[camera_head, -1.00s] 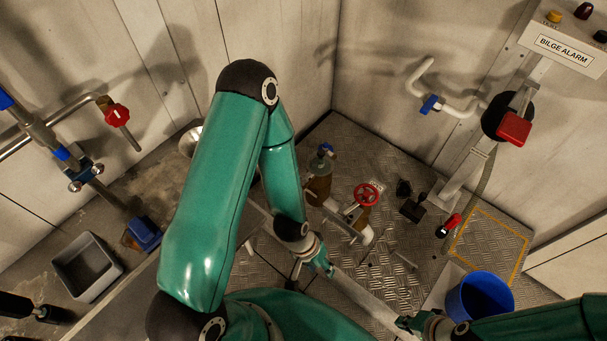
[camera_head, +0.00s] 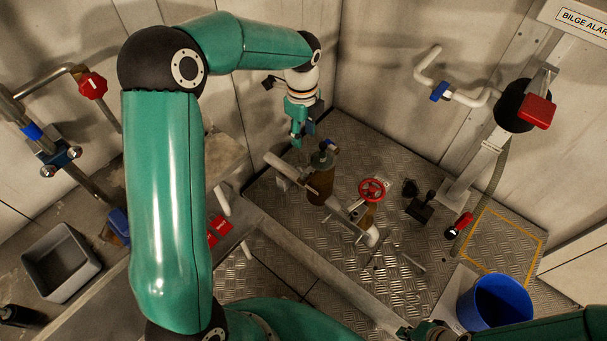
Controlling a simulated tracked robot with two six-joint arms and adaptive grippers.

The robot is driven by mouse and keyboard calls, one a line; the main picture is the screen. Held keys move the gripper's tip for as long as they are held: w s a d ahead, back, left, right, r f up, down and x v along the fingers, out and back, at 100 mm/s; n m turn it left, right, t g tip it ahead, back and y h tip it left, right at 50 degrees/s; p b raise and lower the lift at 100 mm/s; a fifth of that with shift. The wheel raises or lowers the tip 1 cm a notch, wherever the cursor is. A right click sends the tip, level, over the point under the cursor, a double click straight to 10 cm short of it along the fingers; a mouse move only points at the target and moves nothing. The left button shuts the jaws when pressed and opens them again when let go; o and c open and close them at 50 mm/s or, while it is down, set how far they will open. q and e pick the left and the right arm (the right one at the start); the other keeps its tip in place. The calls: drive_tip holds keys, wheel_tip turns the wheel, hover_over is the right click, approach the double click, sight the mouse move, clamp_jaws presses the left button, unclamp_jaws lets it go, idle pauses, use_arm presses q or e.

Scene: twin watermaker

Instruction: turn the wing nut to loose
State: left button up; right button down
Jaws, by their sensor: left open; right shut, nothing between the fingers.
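A small blue piece (camera_head: 328,147), which looks like the wing nut, sits on top of a brown upright body (camera_head: 321,172) in the pipework on the floor. It is too small to tell its turn angle. My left gripper (camera_head: 302,138) is open and points down, just to the left of and above the blue piece in the picture. I see no contact, though depth is hard to judge. My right gripper (camera_head: 421,330) is shut and empty at the bottom edge, partly cut off.
A red handwheel valve (camera_head: 372,190) stands right of the brown body, with a pale pipe (camera_head: 320,184) between. A blue bucket (camera_head: 497,302) stands at lower right. A grey bin (camera_head: 60,262) is at left. The wall (camera_head: 385,50) is close behind my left gripper.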

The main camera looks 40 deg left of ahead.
sight(301, 170)
use_arm(q)
drive_tip(key=f, duration=1)
drive_tip(key=f+b, duration=0.1)
drive_tip(key=f, duration=0.5)
drive_tip(key=shift+a, duration=0.35)
